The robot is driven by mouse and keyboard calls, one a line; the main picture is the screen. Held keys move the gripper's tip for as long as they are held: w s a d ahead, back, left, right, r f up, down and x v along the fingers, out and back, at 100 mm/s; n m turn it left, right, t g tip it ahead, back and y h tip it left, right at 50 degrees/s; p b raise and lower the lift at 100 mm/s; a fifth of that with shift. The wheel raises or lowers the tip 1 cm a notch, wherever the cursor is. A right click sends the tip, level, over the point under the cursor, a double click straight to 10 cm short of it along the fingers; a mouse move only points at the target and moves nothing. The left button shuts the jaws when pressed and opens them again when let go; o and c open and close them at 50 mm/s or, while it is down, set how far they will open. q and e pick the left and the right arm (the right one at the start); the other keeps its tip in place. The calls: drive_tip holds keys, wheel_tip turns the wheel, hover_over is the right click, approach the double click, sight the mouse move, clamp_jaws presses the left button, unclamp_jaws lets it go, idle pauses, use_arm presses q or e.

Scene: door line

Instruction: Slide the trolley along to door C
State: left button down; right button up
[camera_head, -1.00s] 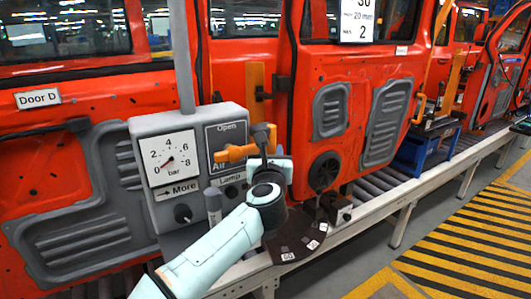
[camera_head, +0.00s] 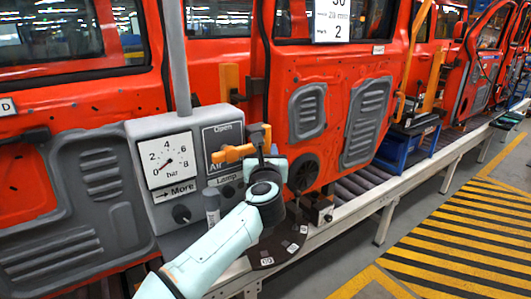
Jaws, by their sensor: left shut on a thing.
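The trolley carries a grey box (camera_head: 180,168) with a pressure gauge (camera_head: 172,161), a black knob and labels reading Open, Air, Lamp and More. A grey post rises from behind the box. My left gripper (camera_head: 264,145) is shut on an orange handle (camera_head: 232,153) at the box's right side; its fingers hide part of it. The gauge needle points low, at the left of the dial. My right gripper does not show.
A pale rail (camera_head: 355,205) runs along the line to the far right. A blue stand (camera_head: 402,148) is at the line further right. Yellow and black floor stripes (camera_head: 450,245) mark open floor at the right. A dark plate with labels (camera_head: 278,249) lies below my gripper.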

use_arm(q)
drive_tip(key=c, duration=0.9)
unclamp_jaws()
drive_tip(key=shift+s, duration=0.15)
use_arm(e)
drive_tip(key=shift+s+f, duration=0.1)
use_arm(q)
drive_tip(key=shift+s+f+b, duration=0.15)
drive_tip(key=shift+s+b, duration=0.1)
drive_tip(key=shift+b, duration=0.05)
drive_tip(key=s+b, duration=0.5)
drive_tip(key=s, duration=0.7)
drive_tip(key=shift+s, duration=0.4)
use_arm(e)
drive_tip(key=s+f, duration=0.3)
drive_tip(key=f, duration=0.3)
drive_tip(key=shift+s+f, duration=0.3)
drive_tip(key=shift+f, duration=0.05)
